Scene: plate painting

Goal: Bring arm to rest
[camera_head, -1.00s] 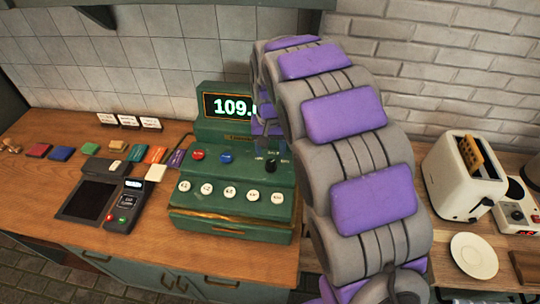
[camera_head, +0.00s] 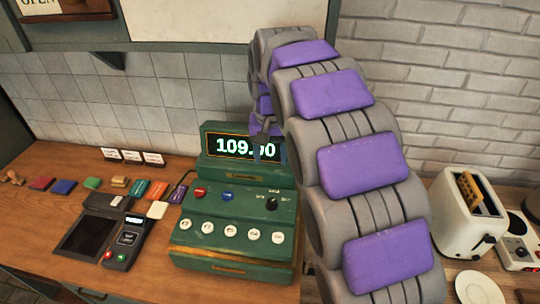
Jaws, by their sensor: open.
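My arm (camera_head: 362,165), grey with purple pads, rises from the bottom right of the head view. It arches up and away, and its far end bends down behind the top of the curve. My gripper (camera_head: 268,146) hangs at that far end, small and partly hidden by the arm. It is open, with nothing seen between its fingers, and it overlaps the right part of the green cash register's lit display (camera_head: 235,146). I cannot tell whether it touches the register (camera_head: 232,208).
A card terminal (camera_head: 127,240) and a dark pad (camera_head: 82,236) lie left of the register on the wooden counter (camera_head: 40,225). Several coloured blocks and small signs (camera_head: 132,156) stand behind them. A toaster (camera_head: 462,215) and a white plate (camera_head: 478,289) are at right.

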